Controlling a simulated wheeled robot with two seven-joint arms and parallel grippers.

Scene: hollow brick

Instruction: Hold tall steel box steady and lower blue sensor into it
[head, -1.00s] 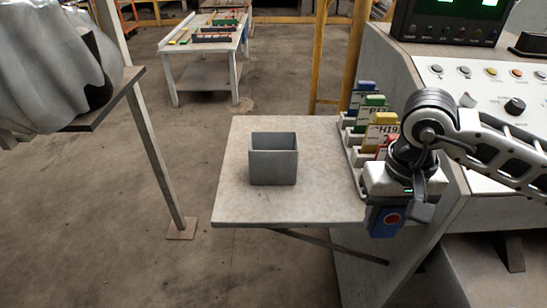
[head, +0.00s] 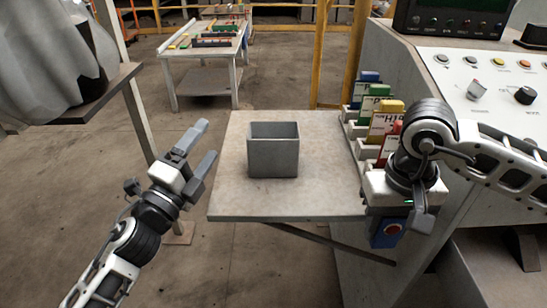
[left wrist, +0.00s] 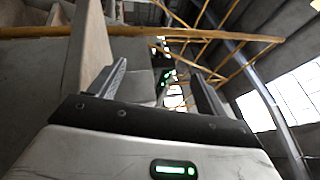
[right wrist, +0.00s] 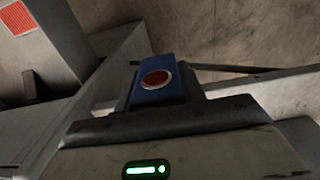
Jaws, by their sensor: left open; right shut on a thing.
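The tall steel box (head: 273,157) stands upright and open-topped on the small grey table. The blue sensor (head: 387,234), with a red round face, is held by my right gripper (head: 390,218) beyond the table's right front corner, to the right of and apart from the box. The sensor also shows in the right wrist view (right wrist: 158,88), shut between the fingers. The box's inside floor is hidden in the head view.
The small table (head: 320,192) has bare top around the box. A rack with several coloured cards (head: 380,120) lines its right side, next to the control console (head: 490,80). A shelf with a grey sheet (head: 60,60) stands at left. A workbench (head: 205,55) is far back.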

